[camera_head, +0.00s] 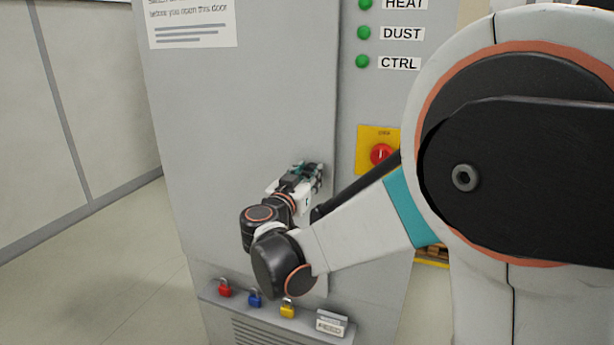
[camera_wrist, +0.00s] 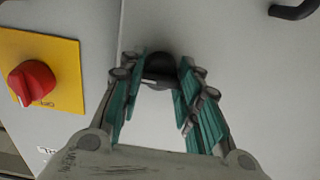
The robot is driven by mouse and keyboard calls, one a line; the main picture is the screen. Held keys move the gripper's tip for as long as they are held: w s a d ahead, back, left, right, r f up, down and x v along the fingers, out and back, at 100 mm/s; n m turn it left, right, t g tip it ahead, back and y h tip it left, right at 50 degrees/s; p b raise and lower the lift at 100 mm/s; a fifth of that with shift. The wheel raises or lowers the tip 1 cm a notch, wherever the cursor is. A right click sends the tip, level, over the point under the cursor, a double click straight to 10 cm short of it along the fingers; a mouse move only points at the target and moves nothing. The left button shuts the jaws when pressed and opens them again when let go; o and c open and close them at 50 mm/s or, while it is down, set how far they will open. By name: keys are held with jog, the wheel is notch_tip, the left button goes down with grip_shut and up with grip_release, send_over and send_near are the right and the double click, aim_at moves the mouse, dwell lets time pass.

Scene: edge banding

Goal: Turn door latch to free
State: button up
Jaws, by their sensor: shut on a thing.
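The door latch (camera_wrist: 160,68) is a round black knob on the grey cabinet door (camera_head: 240,120), near the door's edge. In the wrist view it sits between the teal finger pads of my gripper (camera_wrist: 160,76), which is shut on it. A small light mark shows on the knob's face; which way the latch is turned is hard to tell. In the head view my gripper (camera_head: 312,178) is at the door's right edge and hides the latch.
A red rotary switch (camera_wrist: 31,82) on a yellow plate is beside the latch, also in the head view (camera_head: 381,154). A black handle (camera_wrist: 293,10) is at the wrist view's top right. Red (camera_head: 225,289), blue (camera_head: 254,299) and yellow (camera_head: 288,309) padlocks are on a low ledge.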

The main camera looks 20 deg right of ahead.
dwell(0.3)
jog(key=o, duration=1.1)
